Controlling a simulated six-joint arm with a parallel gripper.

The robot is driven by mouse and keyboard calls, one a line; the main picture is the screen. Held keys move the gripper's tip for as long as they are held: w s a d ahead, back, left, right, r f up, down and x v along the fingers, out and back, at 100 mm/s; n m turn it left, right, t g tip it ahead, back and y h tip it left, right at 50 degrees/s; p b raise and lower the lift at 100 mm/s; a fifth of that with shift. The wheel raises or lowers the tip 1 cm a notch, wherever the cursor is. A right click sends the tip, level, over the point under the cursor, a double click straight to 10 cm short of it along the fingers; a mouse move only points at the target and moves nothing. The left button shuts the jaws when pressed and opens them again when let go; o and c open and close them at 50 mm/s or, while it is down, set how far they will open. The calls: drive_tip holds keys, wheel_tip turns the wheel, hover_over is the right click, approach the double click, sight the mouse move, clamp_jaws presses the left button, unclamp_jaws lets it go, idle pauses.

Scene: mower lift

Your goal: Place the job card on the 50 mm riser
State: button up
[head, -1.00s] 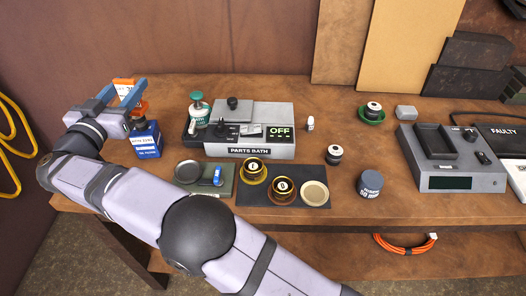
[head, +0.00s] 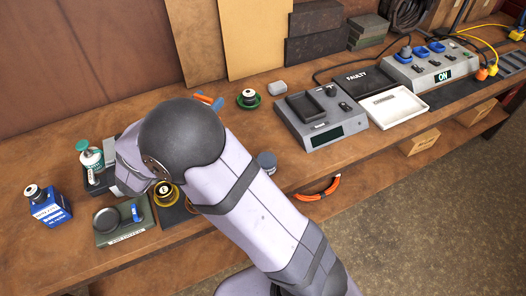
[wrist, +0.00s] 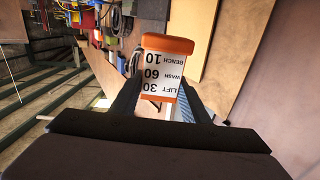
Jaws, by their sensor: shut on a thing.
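The job card (wrist: 162,75) is a white card with orange ends, printed with BENCH 10, WASH 60 and LIFT 30, upside down in the wrist view. My gripper (wrist: 160,88) is shut on it, with a finger along each side. In the head view only a bit of orange and blue at my gripper (head: 208,100) shows past my arm's dark round joint, near the back of the bench. I see no readable 50 mm label. Dark slabs (head: 312,45) and a stack of grey blocks (head: 367,28) stand at the back; whether one is the riser I cannot tell.
A green saucer with a small jar (head: 248,99), a grey block (head: 278,87) and a grey device (head: 320,118) are right of my gripper. Further right are the FAULTY pad (head: 362,77), a white tray (head: 397,107) and a power unit (head: 428,66). My arm hides the parts bath.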

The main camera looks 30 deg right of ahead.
drive_tip(key=s+d+r+m+g+h+p, duration=0.2)
drive_tip(key=s+d+r+m+g+p, duration=0.15)
drive_tip(key=s+d, duration=0.75)
hover_over(266, 159)
drive_tip(key=shift+n, duration=0.35)
drive_tip(key=shift+f+b, duration=0.35)
drive_tip(key=shift+f, duration=2.5)
drive_tip(key=shift+f, duration=0.15)
drive_tip(key=shift+f+p, duration=0.7)
drive_tip(key=shift+f, duration=4.15)
drive_tip(key=shift+f, duration=0.15)
drive_tip(key=o, duration=1.1)
drive_tip(key=shift+c, duration=0.2)
